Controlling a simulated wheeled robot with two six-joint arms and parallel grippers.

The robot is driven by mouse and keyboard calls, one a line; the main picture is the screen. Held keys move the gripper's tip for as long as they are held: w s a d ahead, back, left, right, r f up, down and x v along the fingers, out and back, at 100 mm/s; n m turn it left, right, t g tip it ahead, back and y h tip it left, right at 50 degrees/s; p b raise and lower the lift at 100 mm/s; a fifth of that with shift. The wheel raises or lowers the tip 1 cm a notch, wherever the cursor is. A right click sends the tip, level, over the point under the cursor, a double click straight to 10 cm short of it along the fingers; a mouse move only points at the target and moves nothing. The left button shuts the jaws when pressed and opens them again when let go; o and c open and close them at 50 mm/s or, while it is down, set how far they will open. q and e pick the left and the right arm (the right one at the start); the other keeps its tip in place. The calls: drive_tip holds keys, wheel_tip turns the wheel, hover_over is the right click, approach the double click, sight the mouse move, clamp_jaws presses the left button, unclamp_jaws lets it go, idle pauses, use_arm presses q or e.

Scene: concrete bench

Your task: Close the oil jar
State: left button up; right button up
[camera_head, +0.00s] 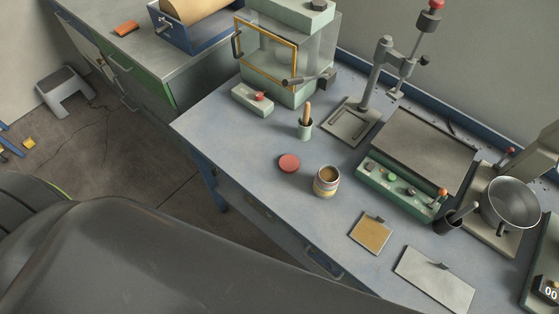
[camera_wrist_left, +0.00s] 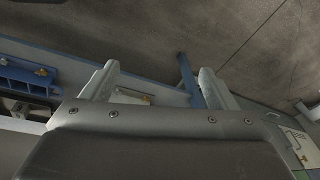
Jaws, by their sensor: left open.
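The oil jar (camera_head: 326,187) is a small striped pot standing upright and uncovered on the bench. Its brownish contents show through the open mouth. A round red lid (camera_head: 289,163) lies flat on the bench to the left of the jar, apart from it. In the left wrist view my left gripper (camera_wrist_left: 157,82) is open and empty, its two pale fingers spread wide above the floor and blue furniture. Neither jar nor lid shows in that view. My dark arm fills the lower left of the head view; no fingertips show there. My right gripper is not in view.
A small pot with a brush (camera_head: 305,127) stands behind the lid. A green press box (camera_head: 403,183) stands right of the jar. A yellow plate (camera_head: 370,234) and a pale plate (camera_head: 434,279) lie in front. The bench (camera_head: 240,150) is clear left of the lid.

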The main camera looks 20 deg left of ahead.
use_arm(q)
drive_tip(key=w+d+r+n+p, duration=0.1)
drive_tip(key=w+r+p, duration=0.15)
drive_tip(key=r, duration=0.75)
drive_tip(key=w+d+r+t+p, duration=0.1)
drive_tip(key=w+r, duration=0.3)
drive_tip(key=r, duration=0.6)
drive_tip(key=w+d+r+n+p, duration=0.15)
drive_tip(key=w+r, duration=0.25)
drive_tip(key=r, duration=0.7)
drive_tip(key=w+d+r+n+g, duration=0.1)
drive_tip(key=w+d+r+n, duration=0.1)
drive_tip(key=w+d, duration=0.2)
drive_tip(key=w+d+r+n+g, duration=0.1)
drive_tip(key=w+d+r+n, duration=0.2)
drive_tip(key=w, duration=0.7)
drive_tip(key=w+d+r+n+g+h, duration=0.1)
drive_tip(key=w+d+r+n, duration=0.2)
drive_tip(key=w+d, duration=0.3)
drive_tip(key=shift+w+d+r+p, duration=0.2)
drive_tip(key=shift+w+p, duration=0.2)
drive_tip(key=shift+w, duration=0.6)
drive_tip(key=shift+n, duration=0.25)
